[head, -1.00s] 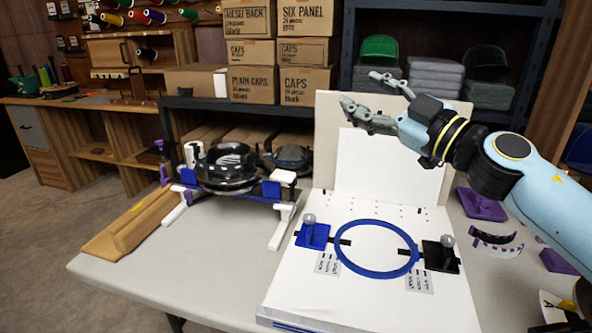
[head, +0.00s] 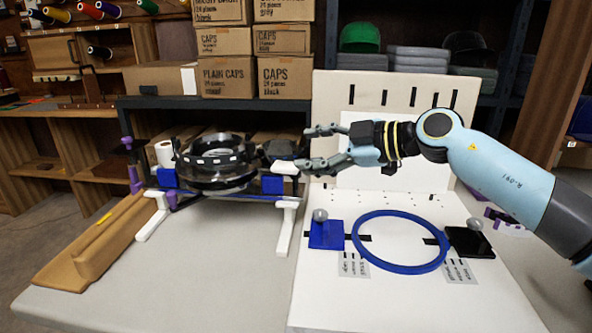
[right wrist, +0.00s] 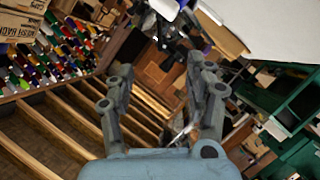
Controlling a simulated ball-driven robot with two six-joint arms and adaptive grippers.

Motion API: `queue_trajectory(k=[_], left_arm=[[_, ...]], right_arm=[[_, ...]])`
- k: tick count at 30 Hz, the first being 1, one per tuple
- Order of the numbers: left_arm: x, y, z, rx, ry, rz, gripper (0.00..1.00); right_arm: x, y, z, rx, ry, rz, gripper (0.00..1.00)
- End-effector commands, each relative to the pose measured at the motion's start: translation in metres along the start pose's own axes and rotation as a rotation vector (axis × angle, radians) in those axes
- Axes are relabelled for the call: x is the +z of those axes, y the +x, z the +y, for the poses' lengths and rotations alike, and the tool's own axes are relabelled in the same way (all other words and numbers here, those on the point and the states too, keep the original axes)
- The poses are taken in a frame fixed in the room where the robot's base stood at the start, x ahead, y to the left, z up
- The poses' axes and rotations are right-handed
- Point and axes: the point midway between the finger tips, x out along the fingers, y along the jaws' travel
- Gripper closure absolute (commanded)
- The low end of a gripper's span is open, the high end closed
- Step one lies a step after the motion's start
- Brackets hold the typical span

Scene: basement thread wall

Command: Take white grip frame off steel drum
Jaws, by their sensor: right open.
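The steel drum (head: 218,165) is a shiny, dark round band on a stand at the left of the table in the head view. Blue blocks (head: 272,185) sit at its sides, and white bars and feet (head: 287,228) show at the stand's ends. I cannot tell which white part is the grip frame. My right gripper (head: 306,149) is open and empty, its fingers pointing left, just right of the drum in the picture. Its fingers also show apart in the right wrist view (right wrist: 158,65). My left gripper is not in view.
A white board (head: 330,290) with a blue ring (head: 356,253) lies right of the stand, with an upright panel (head: 460,95) behind it. A tan wooden piece (head: 100,245) lies at the table's left. Boxes (head: 228,77) stand behind. The table front left is clear.

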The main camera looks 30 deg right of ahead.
Motion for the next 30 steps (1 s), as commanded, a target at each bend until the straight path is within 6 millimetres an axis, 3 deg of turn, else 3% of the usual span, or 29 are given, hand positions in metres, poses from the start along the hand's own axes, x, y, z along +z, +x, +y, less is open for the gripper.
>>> queue_trajectory(k=[3, 8, 21, 30], left_arm=[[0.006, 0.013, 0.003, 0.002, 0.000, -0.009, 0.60], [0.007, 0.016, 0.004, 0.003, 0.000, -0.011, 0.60], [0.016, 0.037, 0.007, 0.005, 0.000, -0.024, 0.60], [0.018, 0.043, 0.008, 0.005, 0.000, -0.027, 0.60]], right_arm=[[0.012, 0.005, -0.011, -0.005, 0.003, -0.004, 0.46], [0.013, 0.012, -0.012, -0.003, 0.005, -0.003, 0.46], [0.013, 0.089, -0.013, -0.004, 0.007, -0.001, 0.46], [0.013, 0.112, -0.012, -0.005, 0.003, -0.004, 0.46]])
